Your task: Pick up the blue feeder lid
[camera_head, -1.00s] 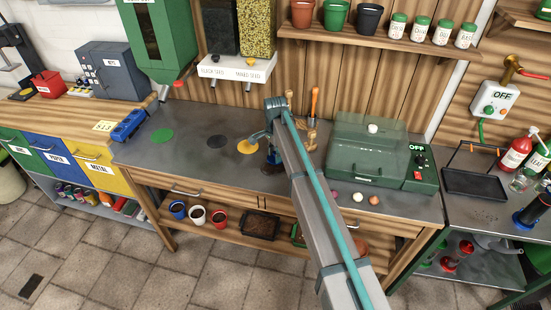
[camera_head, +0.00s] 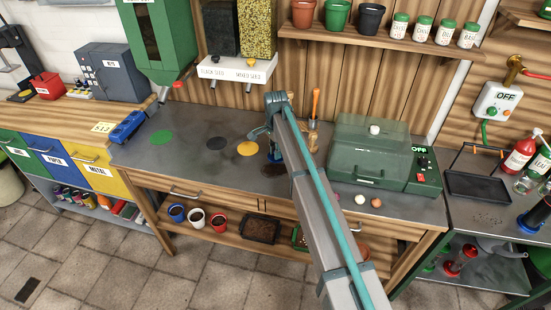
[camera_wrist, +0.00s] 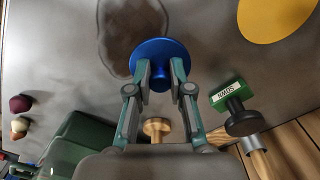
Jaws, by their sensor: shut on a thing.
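The blue feeder lid (camera_wrist: 150,52) is a round blue disc with a short blue knob. My gripper (camera_wrist: 160,76) is shut on the knob, one finger on each side, in the wrist view. The disc lies beyond the fingertips and overlaps a dark patch on the grey bench top. In the head view the lid (camera_head: 275,156) shows as a small blue shape beside my arm, over the bench near the dark patch. My arm hides part of it there, and I cannot tell how far it is above the bench.
A wooden-handled tool (camera_wrist: 244,122) and a wooden knob (camera_wrist: 157,127) are close to my gripper. A green lidded box (camera_head: 368,150) stands right.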

